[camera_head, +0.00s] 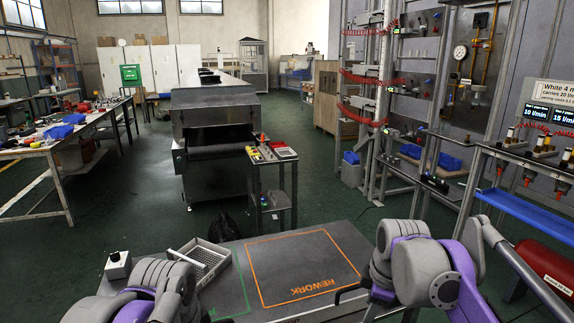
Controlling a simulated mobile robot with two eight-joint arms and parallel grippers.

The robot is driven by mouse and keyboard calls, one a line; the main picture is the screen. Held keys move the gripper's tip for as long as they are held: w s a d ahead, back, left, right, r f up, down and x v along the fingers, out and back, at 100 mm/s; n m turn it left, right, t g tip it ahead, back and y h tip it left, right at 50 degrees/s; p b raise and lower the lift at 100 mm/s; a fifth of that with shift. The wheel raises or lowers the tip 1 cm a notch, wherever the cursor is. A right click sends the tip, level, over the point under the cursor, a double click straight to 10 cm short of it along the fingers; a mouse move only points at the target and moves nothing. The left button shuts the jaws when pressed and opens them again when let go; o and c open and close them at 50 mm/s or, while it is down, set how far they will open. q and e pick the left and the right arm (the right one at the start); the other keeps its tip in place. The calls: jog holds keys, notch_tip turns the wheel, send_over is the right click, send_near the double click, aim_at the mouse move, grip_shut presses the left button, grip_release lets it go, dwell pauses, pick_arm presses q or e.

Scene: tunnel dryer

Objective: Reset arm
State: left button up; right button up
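My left arm (160,290) comes in at the bottom left, grey and purple, bent over the near edge of the grey table. Its gripper is not visible; the arm's own links and the picture edge hide it. My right arm (430,270) comes in at the bottom right, also bent. A small dark part, perhaps a finger of my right gripper (350,291), sticks out left of it over the table. The rest of that gripper is hidden, so I cannot tell whether it is open.
Beyond stand a small cart (272,160) and the dryer (215,120). A workbench (50,150) is left; racks with gauges are right.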

pick_arm(q)
jog(key=s+f+n+t, duration=0.1)
jog(key=s+f+n, duration=0.8)
jog(key=s+f, duration=0.9)
pick_arm(e)
jog(key=s+f+m+t, duration=0.1)
jog(key=s+f+m, duration=0.6)
jog(key=s+f, duration=0.45)
jog(key=s+f+m, duration=0.7)
jog(key=s+f, duration=0.1)
jog(key=s, duration=0.7)
pick_arm(q)
notch_tip(320, 180, up, 21)
jog(key=w+t+p, duration=0.1)
jog(key=w+p, duration=0.1)
jog(key=p, duration=1.7)
jog(key=shift+w+a+p, duration=0.15)
jog(key=shift+a+p, duration=0.2)
jog(key=shift+a, duration=0.05)
pick_arm(e)
notch_tip(320, 180, up, 22)
jog(key=w+t, duration=0.1)
jog(key=shift+w+r, duration=0.2)
jog(key=shift+w, duration=0.05)
pick_arm(q)
jog(key=shift+r, duration=0.1)
pick_arm(e)
jog(key=shift+s+a, duration=0.1)
jog(key=shift+c, duration=0.3)
